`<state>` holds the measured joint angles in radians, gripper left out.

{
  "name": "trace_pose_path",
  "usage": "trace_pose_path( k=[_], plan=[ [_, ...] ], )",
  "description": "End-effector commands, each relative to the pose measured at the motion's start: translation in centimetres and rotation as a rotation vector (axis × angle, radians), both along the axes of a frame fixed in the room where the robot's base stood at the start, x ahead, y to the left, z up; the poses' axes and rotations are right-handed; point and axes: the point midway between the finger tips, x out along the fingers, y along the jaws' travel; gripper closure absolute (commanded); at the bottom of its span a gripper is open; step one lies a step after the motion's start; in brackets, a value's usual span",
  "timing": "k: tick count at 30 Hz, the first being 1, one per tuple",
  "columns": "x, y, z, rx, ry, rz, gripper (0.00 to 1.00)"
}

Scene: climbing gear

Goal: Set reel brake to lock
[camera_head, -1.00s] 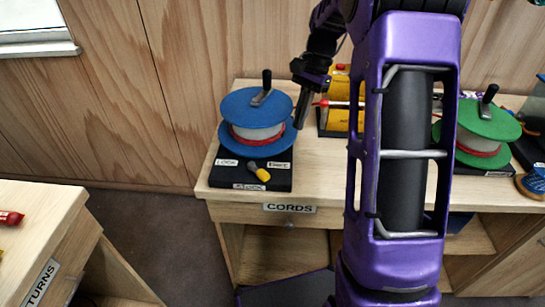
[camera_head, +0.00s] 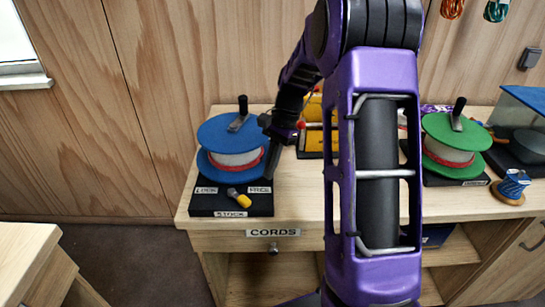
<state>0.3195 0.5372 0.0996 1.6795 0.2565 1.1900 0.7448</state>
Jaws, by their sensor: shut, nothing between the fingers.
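A blue reel (camera_head: 216,132) with pale cord and a black crank handle stands on a black base (camera_head: 200,205) on the bench. On the base's front part is a small brake lever (camera_head: 242,200) with a grey pivot and yellow tip. The tip points to the front right. A LOCK label (camera_head: 207,190) is left of the pivot, a FREE label (camera_head: 260,189) right of it, a STOCK label (camera_head: 231,214) in front.
A green reel (camera_head: 440,130) stands on the right, behind my arm's side. Yellow items (camera_head: 314,140) in a dark holder lie behind my gripper. A small blue spool (camera_head: 512,185) is at far right. The bench top (camera_head: 300,200) right of the black base is clear.

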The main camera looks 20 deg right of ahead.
Motion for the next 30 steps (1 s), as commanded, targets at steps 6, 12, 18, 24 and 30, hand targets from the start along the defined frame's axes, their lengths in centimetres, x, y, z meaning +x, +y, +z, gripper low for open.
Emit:
trace_pose_path(
  k=[6,12,18,24,30],
  plan=[
    [-1.0,2.0,-3.5,0.001,-0.001,0.003,1.00],
    [-2.1,4.2,-3.3,0.000,-0.002,0.001,1.00],
    [-2.4,4.8,-3.3,0.000,-0.001,0.000,1.00],
    [-2.4,4.8,-3.3,0.000,-0.001,0.000,1.00],
    [-2.5,4.8,-3.3,-0.001,-0.001,-0.010,1.00]
  ],
)
